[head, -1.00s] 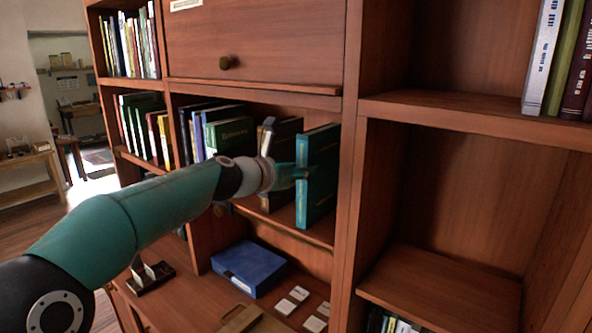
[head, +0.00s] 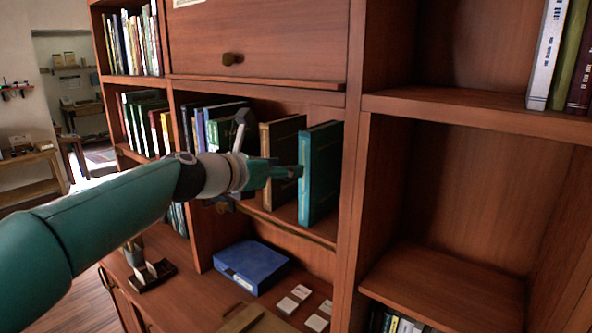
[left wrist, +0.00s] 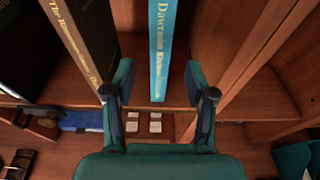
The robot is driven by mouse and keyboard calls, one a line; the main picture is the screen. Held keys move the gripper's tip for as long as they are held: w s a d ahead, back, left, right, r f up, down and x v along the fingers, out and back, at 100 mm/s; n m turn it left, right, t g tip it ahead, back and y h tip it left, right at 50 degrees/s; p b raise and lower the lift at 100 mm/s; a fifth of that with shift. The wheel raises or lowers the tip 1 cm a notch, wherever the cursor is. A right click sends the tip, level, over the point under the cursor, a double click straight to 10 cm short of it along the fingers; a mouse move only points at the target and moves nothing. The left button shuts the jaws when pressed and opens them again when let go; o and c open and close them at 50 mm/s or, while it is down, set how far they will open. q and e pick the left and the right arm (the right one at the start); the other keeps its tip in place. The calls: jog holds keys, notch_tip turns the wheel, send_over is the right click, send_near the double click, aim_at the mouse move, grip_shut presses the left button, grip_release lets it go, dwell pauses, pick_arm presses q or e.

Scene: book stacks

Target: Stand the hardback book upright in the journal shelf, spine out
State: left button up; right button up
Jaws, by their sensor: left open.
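The teal hardback book (head: 321,172) stands upright in the middle shelf bay (head: 278,225), close to the right wall, spine facing out. In the left wrist view its bright blue spine (left wrist: 160,48) carries gold lettering. My left gripper (head: 285,172) is just in front of the spine, open. In the left wrist view its two fingers (left wrist: 159,80) appear on either side of the spine's lower part, with gaps at both sides. I cannot tell how far the tips are from the spine. My right gripper is not in view.
A dark book with a tan spine (head: 266,150) stands left of the teal book, with a gap between; more books (head: 205,125) are farther left. Below, a blue box (head: 250,266) and white cards (head: 293,298) lie on the counter. The right bay (head: 440,285) has bare space.

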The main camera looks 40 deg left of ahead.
pick_arm(q)
jog(key=shift+v, duration=2.4)
